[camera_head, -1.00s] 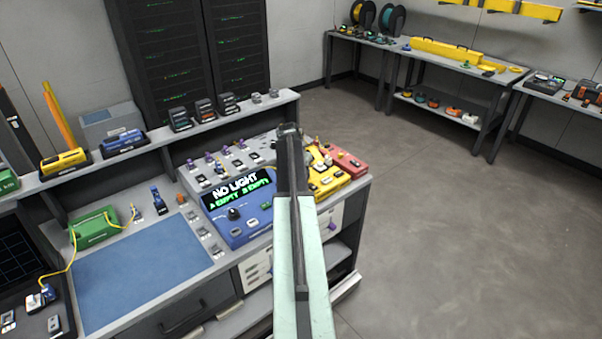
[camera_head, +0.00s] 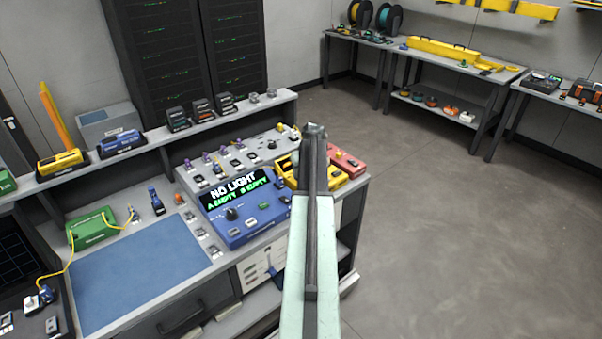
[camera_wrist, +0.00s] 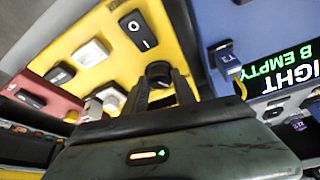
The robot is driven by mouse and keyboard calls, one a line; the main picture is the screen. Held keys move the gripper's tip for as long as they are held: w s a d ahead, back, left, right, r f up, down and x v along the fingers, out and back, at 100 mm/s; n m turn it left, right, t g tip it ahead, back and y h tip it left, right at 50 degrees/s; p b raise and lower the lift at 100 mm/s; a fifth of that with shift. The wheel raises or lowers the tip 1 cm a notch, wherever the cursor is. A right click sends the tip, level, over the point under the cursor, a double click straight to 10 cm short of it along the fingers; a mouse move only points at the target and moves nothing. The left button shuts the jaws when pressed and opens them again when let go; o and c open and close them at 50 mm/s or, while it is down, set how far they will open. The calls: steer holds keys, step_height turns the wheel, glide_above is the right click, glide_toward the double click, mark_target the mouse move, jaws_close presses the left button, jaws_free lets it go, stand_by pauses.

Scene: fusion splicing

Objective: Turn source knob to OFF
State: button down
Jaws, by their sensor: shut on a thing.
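The yellow source box (camera_head: 339,180) stands at the right end of the bench, partly hidden behind my arm in the head view. Its panel (camera_wrist: 111,22) fills the upper middle of the wrist view, with a black rocker switch (camera_wrist: 138,30) marked O and I. A round black knob (camera_wrist: 158,70) sits on this panel. My gripper (camera_wrist: 161,88) is shut on the knob, one finger on each side. The knob's pointer and markings cannot be made out. In the head view my arm hides the knob and most of the gripper.
A blue meter (camera_head: 245,212) left of the yellow box reads NO LIGHT, A EMPTY, B EMPTY. A blue connector (camera_wrist: 228,62) stands close to my gripper. A red box (camera_head: 347,163) adjoins the other side. Open floor (camera_head: 450,230) lies to the right.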

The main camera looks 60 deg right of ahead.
steer(key=shift+s+d+n+y, duration=0.1)
steer(key=shift+n+y, duration=0.3)
steer(key=shift+n, duration=1.2)
steer(key=c, duration=1)
jaws_free()
steer(key=p+v, duration=0.7)
steer(key=shift+s+r, duration=0.25)
steer(key=shift+r, duration=0.1)
